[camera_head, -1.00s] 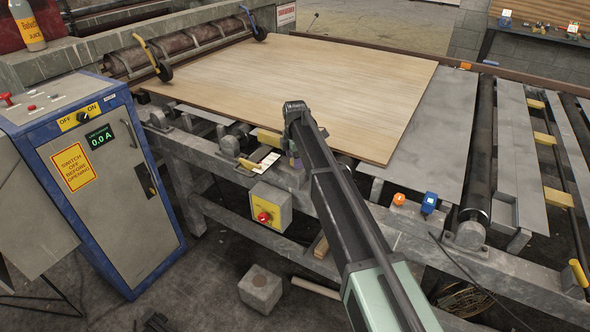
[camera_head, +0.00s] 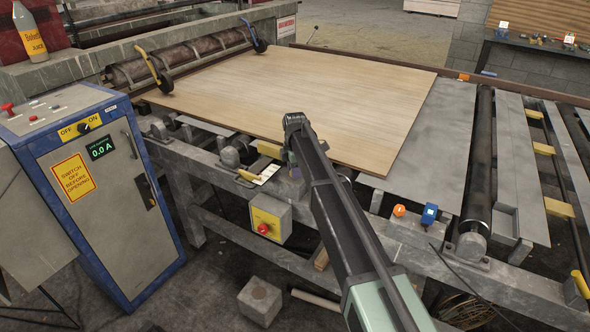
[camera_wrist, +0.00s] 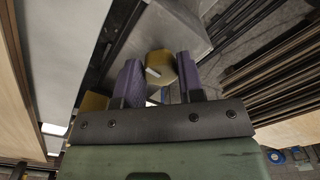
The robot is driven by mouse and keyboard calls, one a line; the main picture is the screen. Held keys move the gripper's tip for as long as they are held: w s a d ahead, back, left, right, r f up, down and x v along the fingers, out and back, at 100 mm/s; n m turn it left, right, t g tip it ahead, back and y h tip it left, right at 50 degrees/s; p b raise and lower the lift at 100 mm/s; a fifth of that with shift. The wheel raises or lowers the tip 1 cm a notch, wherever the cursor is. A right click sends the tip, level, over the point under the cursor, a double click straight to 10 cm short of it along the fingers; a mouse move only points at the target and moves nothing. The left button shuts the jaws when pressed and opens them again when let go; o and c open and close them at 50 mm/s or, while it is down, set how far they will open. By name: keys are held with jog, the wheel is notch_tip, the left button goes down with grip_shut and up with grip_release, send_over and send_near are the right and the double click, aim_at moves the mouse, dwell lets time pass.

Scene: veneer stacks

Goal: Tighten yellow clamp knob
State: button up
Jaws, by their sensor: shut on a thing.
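The yellow clamp knob (camera_wrist: 158,68) shows in the wrist view, with a pale mark on its face. In the head view my arm reaches from the lower right to the near edge of the machine frame, and my gripper (camera_head: 293,160) is mostly hidden behind the arm there. The knob cannot be made out in the head view.
A wooden veneer sheet (camera_head: 300,85) lies on the machine bed just beyond the arm. A yellow box with a red button (camera_head: 263,225) hangs on the frame's front. A blue-grey cabinet (camera_head: 103,200) stands at left. Orange and blue items (camera_head: 429,215) sit on the frame at right.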

jog(key=m, duration=0.8)
jog(key=shift+s+m, duration=0.1)
jog(key=shift+m, duration=0.2)
jog(key=m, duration=1.3)
jog(key=shift+s+a+m, duration=0.1)
jog(key=shift+m, duration=0.2)
jog(key=m, duration=0.9)
jog(key=shift+m, duration=1.9)
